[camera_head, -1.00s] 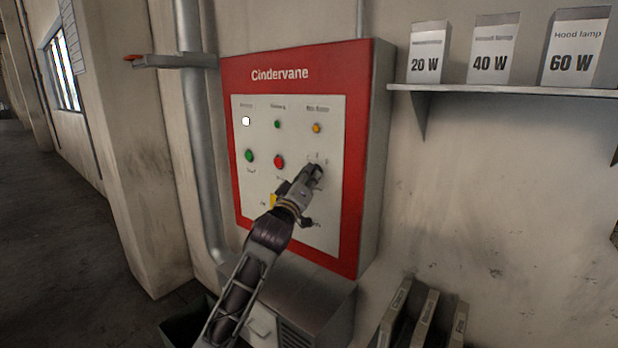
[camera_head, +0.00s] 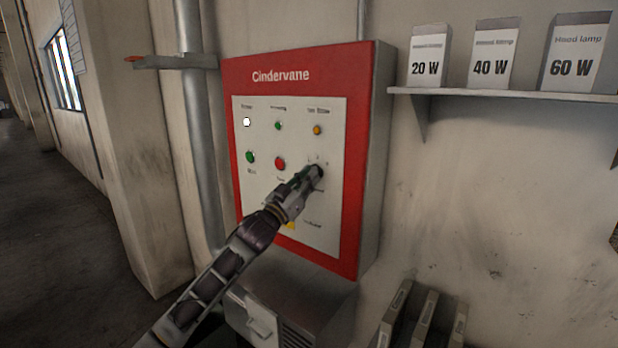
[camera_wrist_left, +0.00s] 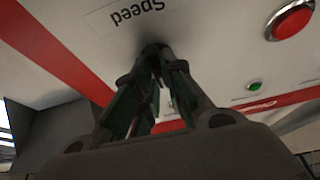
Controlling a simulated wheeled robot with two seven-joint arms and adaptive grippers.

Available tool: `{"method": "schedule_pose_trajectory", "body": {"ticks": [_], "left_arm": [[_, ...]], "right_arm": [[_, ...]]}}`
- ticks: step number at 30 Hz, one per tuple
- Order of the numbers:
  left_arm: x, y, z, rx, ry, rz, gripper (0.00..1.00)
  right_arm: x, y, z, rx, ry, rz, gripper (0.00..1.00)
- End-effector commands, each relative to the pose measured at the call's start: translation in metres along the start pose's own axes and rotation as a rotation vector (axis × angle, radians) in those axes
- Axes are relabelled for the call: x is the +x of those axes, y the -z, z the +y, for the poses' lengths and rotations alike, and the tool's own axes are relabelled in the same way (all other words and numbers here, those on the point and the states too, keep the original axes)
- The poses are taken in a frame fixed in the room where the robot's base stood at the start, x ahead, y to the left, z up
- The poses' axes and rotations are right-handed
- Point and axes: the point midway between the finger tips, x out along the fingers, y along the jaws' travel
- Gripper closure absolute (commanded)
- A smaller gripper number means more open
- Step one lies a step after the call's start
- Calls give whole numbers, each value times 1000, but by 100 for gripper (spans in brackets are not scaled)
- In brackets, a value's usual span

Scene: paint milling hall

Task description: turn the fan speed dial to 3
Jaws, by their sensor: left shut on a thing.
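The fan speed dial (camera_head: 317,171) is a dark knob on the white face of the Cindervane panel (camera_head: 263,223), right of the red button. It shows in the left wrist view as a dark knob (camera_wrist_left: 153,50) beside the upside-down label "Speed" (camera_wrist_left: 137,12). My left gripper (camera_head: 312,174) is shut on the dial; its fingertips (camera_wrist_left: 156,62) meet at the knob. The fingers hide most of the dial, and I cannot read which number it points to. My right gripper is not in view.
A green button (camera_head: 250,157), a red button (camera_head: 280,163) and small lamps sit close to the dial. A shelf (camera_head: 510,95) with lamp boxes is at the right. A grey pipe (camera_head: 196,150) runs left of the panel. Binders (camera_head: 420,318) stand below.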

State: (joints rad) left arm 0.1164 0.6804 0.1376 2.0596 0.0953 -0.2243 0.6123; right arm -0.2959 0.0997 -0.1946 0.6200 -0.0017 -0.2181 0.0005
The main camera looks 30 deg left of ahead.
Motion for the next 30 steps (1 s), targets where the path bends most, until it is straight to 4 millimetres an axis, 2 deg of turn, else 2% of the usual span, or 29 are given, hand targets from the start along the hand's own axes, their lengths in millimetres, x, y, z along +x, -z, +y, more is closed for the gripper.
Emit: {"method": "schedule_pose_trajectory", "body": {"ticks": [5,19,30], "left_arm": [[0,-1,-1,118,-49,-6,100],[1,0,-2,430,-179,-6,100],[0,0,-3,642,-268,-5,100]], "right_arm": [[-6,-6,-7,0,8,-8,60],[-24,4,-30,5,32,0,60],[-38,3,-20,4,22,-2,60]]}}
